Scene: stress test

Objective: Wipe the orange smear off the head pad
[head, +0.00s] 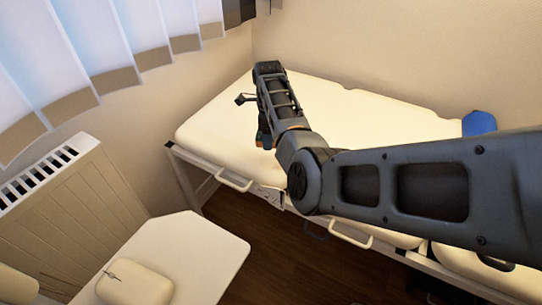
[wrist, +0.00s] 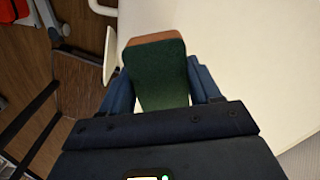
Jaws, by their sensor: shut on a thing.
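My gripper (wrist: 160,82) is shut on a block, probably a sponge (wrist: 162,75), with a dark green face and an orange-brown end. In the head view the gripper (head: 263,134) is over the near-left part of the cream head pad (head: 215,120), close to its front edge. In the wrist view the pad (wrist: 245,60) fills the right side, beside and beyond the block. I cannot tell whether the block touches the pad. No orange smear can be made out on the visible pad; my arm and the block hide part of it.
White handles (head: 234,183) stick out along the couch's front edge. A blue object (head: 479,123) is at the couch's far right. A white side table (head: 205,245) with a cream cushion (head: 135,285) stands in front. A radiator (head: 60,200) is at the left. Wooden floor (head: 250,255) lies between.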

